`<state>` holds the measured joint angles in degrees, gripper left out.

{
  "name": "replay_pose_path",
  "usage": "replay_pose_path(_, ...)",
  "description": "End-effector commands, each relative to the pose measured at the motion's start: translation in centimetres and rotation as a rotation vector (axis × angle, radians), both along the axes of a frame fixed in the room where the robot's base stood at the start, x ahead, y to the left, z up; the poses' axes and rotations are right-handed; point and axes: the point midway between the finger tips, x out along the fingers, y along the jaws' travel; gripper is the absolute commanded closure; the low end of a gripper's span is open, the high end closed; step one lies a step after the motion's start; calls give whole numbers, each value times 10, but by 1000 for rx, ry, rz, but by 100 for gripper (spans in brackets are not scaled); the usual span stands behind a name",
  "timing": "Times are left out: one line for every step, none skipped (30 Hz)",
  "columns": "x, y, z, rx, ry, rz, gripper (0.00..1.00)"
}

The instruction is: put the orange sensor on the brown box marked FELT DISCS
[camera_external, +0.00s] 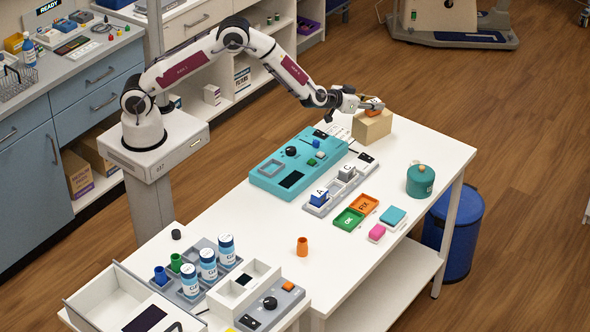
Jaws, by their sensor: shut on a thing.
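The brown box (371,127) stands at the far end of the white table; no lettering on it is readable from here. My gripper (372,104) is right over the top of this box, with the arm reaching in from the left. It is shut on a small orange sensor (375,107), partly hidden by the fingers. The sensor is at the box's top face; I cannot tell whether it touches it or hangs just above.
A teal panel (270,173) lies left of the box. Green and orange trays (348,219), a teal canister (420,181) and an orange cylinder (302,246) stand nearer. A blue bin (457,240) is beside the table. The table's middle front is mostly clear.

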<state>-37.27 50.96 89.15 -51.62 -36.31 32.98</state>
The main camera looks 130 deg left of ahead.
Motion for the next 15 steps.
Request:
replay_pose_path(0,0,1,1,0,0,99)
replay_pose_path(0,0,1,1,0,0,99)
replay_pose_path(0,0,1,1,0,0,99)
replay_pose_path(0,0,1,1,0,0,99)
replay_pose_path(0,0,1,1,0,0,99)
replay_pose_path(0,0,0,0,0,0,99)
replay_pose_path(0,0,0,0,0,0,99)
replay_pose_path(0,0,-1,0,0,0,99)
replay_pose_path(0,0,-2,0,0,0,99)
replay_pose_path(0,0,-2,0,0,0,73)
replay_pose_path(0,0,-2,0,0,0,65)
replay_pose_path(0,0,-2,0,0,0,59)
replay_pose_path(0,0,-2,0,0,0,59)
replay_pose_path(0,0,-2,0,0,0,59)
replay_pose_path(0,0,-2,0,0,0,59)
